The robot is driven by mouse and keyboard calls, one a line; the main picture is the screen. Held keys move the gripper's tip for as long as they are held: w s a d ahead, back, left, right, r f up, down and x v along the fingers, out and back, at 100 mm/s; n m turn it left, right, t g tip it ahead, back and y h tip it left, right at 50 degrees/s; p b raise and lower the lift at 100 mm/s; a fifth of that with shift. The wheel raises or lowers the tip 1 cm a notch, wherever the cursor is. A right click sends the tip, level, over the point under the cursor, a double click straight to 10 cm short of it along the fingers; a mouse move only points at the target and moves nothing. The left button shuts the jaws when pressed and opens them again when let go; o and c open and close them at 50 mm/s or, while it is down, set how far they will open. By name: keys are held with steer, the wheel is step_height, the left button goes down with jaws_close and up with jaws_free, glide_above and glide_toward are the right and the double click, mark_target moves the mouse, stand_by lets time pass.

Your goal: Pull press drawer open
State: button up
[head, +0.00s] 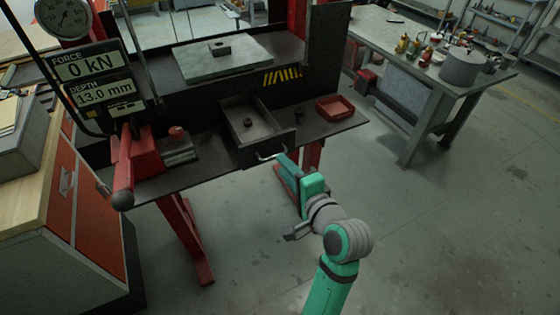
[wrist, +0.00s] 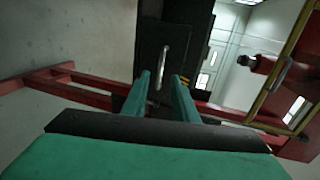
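The press drawer (head: 244,146) is a dark box-shaped tray that stands out from under the press bed, with its inside showing. A small dark round part (head: 248,122) lies in it. Its pale bar handle (head: 270,155) is on the front face; in the wrist view the handle (wrist: 163,62) runs upright. My gripper (head: 281,159) is close to the handle in the head view. In the wrist view my gripper's (wrist: 160,76) two green fingers are spread apart. The handle's lower end shows between them, without visible contact; the exact depth gap cannot be told.
A red lever (head: 122,172) juts out at left. Red press legs (head: 188,235) stand below. The floor to the right is free.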

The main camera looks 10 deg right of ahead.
steer(key=v, duration=0.6)
stand_by(0.4)
steer(key=s+a+f+n+h, duration=0.25)
steer(key=s+f, duration=0.25)
steer(key=f, duration=0.5)
steer(key=s+a+f+n+h, duration=0.25)
steer(key=s+f, duration=0.25)
steer(key=f, duration=0.4)
steer(key=s+a+n, duration=0.4)
steer(key=s+n, duration=0.1)
steer(key=s, duration=0.5)
steer(key=s+a+n+y, duration=0.1)
steer(key=s+a+n, duration=0.4)
steer(key=s, duration=0.5)
steer(key=shift+s+a+f, duration=0.2)
steer(key=shift+a+f, duration=0.05)
steer(key=shift+f, duration=0.1)
